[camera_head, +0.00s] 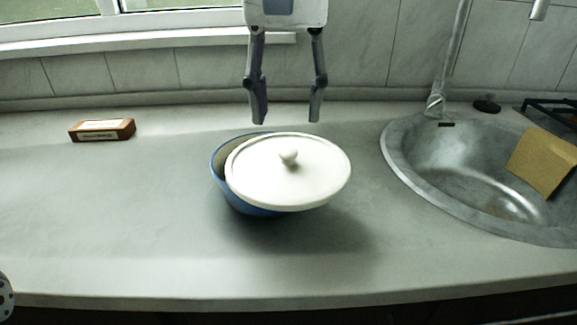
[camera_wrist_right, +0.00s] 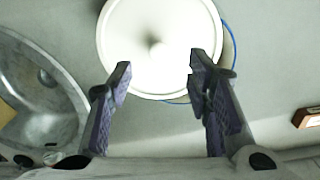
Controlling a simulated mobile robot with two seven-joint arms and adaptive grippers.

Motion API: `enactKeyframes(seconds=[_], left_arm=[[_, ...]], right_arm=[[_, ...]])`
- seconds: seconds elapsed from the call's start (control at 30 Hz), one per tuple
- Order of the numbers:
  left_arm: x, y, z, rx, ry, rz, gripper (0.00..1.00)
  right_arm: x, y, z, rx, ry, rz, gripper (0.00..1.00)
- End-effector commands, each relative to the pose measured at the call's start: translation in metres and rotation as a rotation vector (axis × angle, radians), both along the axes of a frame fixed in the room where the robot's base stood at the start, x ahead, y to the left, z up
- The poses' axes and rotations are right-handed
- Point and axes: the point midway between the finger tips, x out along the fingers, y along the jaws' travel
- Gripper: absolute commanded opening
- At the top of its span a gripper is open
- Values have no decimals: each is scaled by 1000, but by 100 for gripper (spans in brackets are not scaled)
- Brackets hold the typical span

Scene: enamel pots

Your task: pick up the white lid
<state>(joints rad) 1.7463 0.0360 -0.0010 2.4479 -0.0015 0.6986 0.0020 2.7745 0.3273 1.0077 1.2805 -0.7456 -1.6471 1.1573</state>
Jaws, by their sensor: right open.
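The white lid (camera_head: 318,170) is round with a small knob in its middle. It lies off-centre on the blue pot (camera_head: 232,196), shifted to the right, so a crescent of the pot's opening shows at the left. My right gripper (camera_head: 288,118) is open and empty, fingers pointing down, above and behind the lid, apart from it. In the right wrist view the lid (camera_wrist_right: 160,25) shows beyond the open fingers, with its knob between their lines. A thin arc of the pot's blue rim (camera_wrist_right: 233,52) shows beside it. My left gripper is not in view.
A small brown box (camera_head: 102,130) lies at the back left. The counter (camera_head: 110,220) left of the pot and in front is clear.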

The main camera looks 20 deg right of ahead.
Motion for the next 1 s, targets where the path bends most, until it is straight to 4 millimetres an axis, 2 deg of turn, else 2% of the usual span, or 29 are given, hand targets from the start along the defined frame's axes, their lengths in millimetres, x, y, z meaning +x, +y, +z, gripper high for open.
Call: enactKeyframes(seconds=[0.33, 0.43, 0.63, 0.83, 1.0], left_arm=[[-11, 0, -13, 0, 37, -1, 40], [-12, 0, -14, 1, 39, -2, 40], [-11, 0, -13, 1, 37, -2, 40], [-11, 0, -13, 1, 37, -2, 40], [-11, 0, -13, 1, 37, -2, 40]], right_arm=[[0, -3, -59, 1, 6, 2, 46], [0, -3, -65, 1, 0, 1, 46], [0, -3, -64, 1, -4, 0, 46], [0, -3, -64, 0, -2, 0, 0], [0, -3, -64, 0, -2, 0, 0]])
